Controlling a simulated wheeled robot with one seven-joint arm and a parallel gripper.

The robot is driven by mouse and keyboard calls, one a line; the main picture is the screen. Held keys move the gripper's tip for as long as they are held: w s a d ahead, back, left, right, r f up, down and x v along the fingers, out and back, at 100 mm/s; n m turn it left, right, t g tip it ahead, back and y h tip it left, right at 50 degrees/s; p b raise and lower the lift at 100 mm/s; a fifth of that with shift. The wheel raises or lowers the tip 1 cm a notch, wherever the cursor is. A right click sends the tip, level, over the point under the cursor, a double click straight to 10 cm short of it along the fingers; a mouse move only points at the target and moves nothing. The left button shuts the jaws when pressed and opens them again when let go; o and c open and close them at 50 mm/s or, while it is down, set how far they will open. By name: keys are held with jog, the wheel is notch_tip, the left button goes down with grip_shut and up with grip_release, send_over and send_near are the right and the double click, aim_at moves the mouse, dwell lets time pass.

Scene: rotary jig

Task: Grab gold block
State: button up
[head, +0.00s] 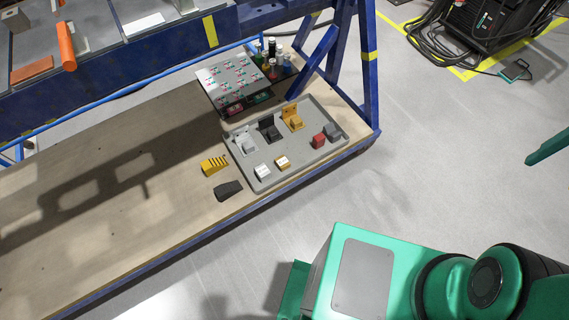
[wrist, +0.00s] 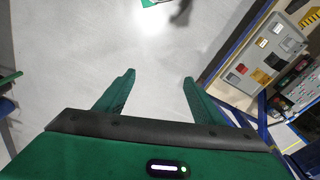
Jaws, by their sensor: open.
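In the wrist view the gold block (wrist: 262,42) is small, toward the upper right. My gripper (wrist: 159,78) has its two green fingers spread apart with nothing between them. It points at bare floor, and the tray is well off to its right in the wrist view. The fingers cannot be made out clearly in the head view.
The tray also holds red (head: 319,141) and grey (head: 332,131) blocks and several brackets. A button panel (head: 233,83) and blue frame posts (head: 368,70) stand behind. The floor in front is clear.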

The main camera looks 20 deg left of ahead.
jog(key=w+a+f+n+t, duration=0.15)
jog(key=w+a+f, duration=0.25)
jog(key=w, duration=0.6)
jog(key=w+a+f+n+t, duration=0.1)
jog(key=w+a+f+n, duration=0.25)
jog(key=w, duration=0.55)
jog(key=w+a+f+n+t+y, duration=0.1)
jog(key=w+a+f+n+y, duration=0.1)
jog(key=w+a+f, duration=0.55)
jog(key=w+a+f+n+t+y, duration=0.1)
jog(key=w+a+f+n, duration=0.3)
jog(key=a+f, duration=0.6)
jog(key=w+a+f+t+y, duration=0.15)
jog(key=a+f, duration=0.45)
jog(key=a, duration=0.6)
jog(key=n+t+y, duration=0.1)
jog(key=n+y, duration=0.2)
jog(key=y, duration=0.2)
send_near(283, 162)
jog(key=x, duration=0.4)
jog(key=shift+w+a, duration=0.1)
jog(key=shift+w, duration=0.25)
jog(key=shift+s+x, duration=0.25)
jog(key=shift+x, duration=2.75)
jog(key=shift+a, duration=0.15)
grip_shut()
